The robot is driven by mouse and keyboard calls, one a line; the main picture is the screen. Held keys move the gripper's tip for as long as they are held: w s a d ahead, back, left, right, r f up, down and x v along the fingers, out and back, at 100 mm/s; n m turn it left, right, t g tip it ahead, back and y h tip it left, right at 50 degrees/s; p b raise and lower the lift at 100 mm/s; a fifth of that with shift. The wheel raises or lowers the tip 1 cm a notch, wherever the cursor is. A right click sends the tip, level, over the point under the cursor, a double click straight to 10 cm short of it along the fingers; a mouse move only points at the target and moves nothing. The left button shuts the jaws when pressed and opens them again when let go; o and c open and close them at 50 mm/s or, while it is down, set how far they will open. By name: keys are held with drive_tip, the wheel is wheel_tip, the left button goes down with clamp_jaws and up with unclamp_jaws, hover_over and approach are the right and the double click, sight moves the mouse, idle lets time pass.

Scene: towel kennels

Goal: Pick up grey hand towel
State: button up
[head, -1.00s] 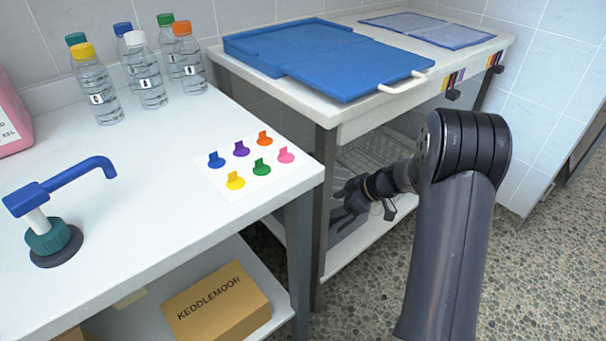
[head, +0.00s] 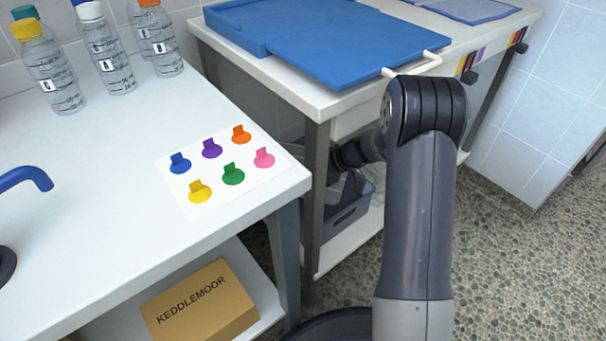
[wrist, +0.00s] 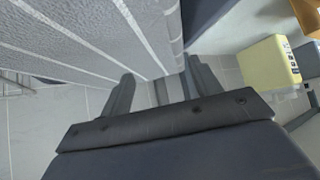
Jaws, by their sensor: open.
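A grey towel with white stripes (wrist: 95,35) fills the upper left of the wrist view, very close to the camera. My gripper (wrist: 161,70) is open there, one finger on each side of the towel's near end. The towel's lower edge appears to lie between the fingers, but I cannot tell whether either finger touches it. In the head view, my wrist reaches under the blue-topped table toward a grey bin (head: 348,218) on the lower shelf. Grey material shows above the bin, but my arm and the table leg hide most of it and the fingertips.
A table with a blue board (head: 335,45) stands above the shelf, its leg (head: 315,190) close to my wrist. A white counter (head: 110,190) with bottles and coloured tabs is at left. A KEDDLEMOOR box (head: 205,308) sits below it. A yellow object (wrist: 268,65) is right of my gripper.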

drive_tip(key=b+x, duration=0.2)
drive_tip(key=x, duration=0.3)
drive_tip(key=shift+f, duration=0.25)
drive_tip(key=shift+s, duration=0.1)
drive_tip(key=shift+r, duration=0.1)
drive_tip(key=c, duration=1.2)
drive_tip(key=shift+c, duration=0.2)
